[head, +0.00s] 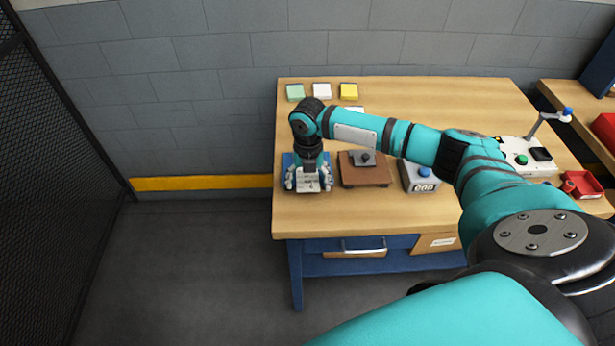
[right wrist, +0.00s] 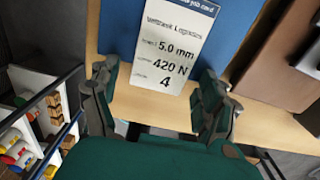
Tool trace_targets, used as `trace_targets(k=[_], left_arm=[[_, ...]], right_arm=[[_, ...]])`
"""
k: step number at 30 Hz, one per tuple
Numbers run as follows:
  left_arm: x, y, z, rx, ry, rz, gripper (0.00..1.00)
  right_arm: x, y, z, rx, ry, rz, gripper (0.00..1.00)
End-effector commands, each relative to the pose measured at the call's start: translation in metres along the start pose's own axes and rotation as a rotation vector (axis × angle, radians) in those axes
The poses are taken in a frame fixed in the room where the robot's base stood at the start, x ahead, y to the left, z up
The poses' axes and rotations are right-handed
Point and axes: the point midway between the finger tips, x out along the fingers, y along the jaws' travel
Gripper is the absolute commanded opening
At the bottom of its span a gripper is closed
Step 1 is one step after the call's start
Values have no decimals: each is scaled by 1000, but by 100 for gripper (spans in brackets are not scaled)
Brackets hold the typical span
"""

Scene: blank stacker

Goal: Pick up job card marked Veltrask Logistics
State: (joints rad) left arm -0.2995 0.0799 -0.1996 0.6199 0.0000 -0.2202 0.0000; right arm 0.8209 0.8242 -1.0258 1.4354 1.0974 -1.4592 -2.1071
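The job card (right wrist: 178,44) is white with a dark blue top band. It reads Veltrask Logistics, 5.0 mm, 420 N and 4 in the right wrist view. It lies over a blue board (right wrist: 232,40) near the table's front left edge. My right gripper (head: 308,188) is above that board in the head view, pointing down. In the right wrist view my right gripper (right wrist: 160,102) is open, with one finger on each side of the card's lower end. Whether the fingers touch the card is unclear. My left gripper is not in view.
A brown block with a dark knob (head: 366,178) and a grey counter box with a blue button (head: 420,178) stand right of the board. Green (head: 295,92), white (head: 322,89) and yellow (head: 348,91) pads lie at the back.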

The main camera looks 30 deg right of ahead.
Motion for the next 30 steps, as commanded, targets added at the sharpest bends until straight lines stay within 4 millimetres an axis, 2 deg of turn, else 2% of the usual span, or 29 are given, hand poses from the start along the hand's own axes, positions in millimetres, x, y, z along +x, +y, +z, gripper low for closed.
trace_targets(k=[1,6,7,20,23,29,30], left_arm=[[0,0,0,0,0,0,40],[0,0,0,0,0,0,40],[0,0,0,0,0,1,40],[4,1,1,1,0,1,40],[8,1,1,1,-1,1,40],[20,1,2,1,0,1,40],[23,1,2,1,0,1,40]], right_arm=[[1,0,0,0,1,-1,66],[2,0,-1,-1,2,-1,43],[2,0,-1,-1,3,-1,42],[1,0,-2,-2,6,-2,42],[-6,0,-2,-2,6,-1,42],[-34,1,0,-1,0,2,42],[-38,6,1,-3,1,4,42]])
